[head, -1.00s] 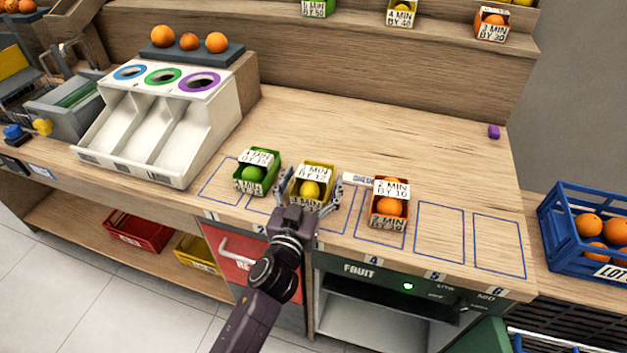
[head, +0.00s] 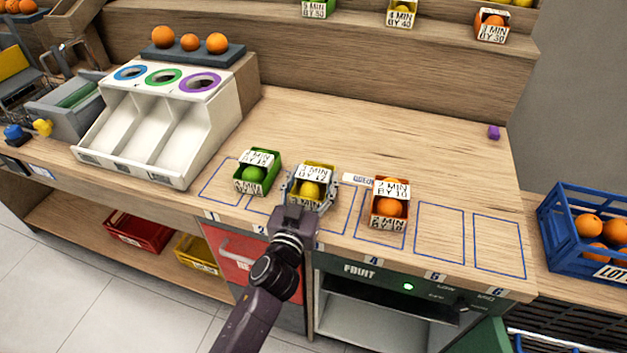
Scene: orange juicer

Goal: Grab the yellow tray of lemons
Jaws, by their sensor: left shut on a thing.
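The yellow tray of lemons (head: 316,170) stands on the wooden counter, with a white label across its top and a lemon (head: 311,189) showing at its front. My left gripper (head: 312,192) reaches in from the front, its fingers closed against the two sides of the yellow tray. The tray appears upright and at counter level; I cannot tell whether it touches the wood. My right gripper is not in view.
A green tray (head: 247,186) stands close on the left, an orange tray (head: 376,216) on the right. Outlined slots (head: 440,232) at the right are empty. A white sorter (head: 128,135) stands at left, a blue crate (head: 561,233) at far right.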

